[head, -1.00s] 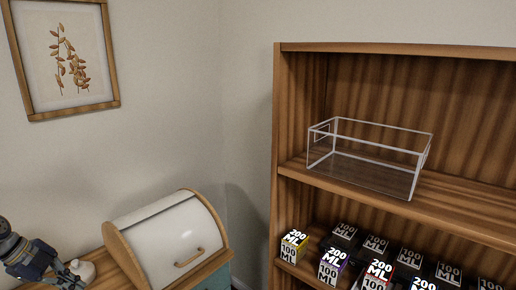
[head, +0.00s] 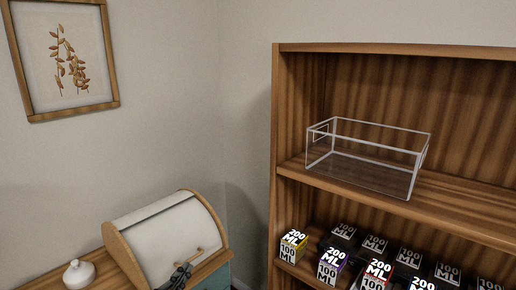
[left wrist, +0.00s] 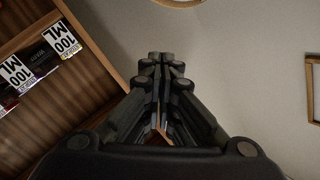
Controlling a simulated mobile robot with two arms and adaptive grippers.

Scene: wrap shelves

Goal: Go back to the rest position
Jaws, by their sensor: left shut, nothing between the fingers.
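My left gripper (head: 180,276) shows at the bottom edge of the head view, in front of the lower right part of the white bread box. Only its dark fingers are in sight there. In the left wrist view the fingers (left wrist: 166,58) are together, shut with nothing between them. My right gripper is in neither view.
The bread box (head: 167,238) and a small white lidded jar (head: 79,273) stand on a wooden top. At the right a wooden shelf (head: 290,110) holds an empty clear bin (head: 362,178) above several labelled boxes (head: 293,245). A framed picture (head: 66,60) hangs on the wall.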

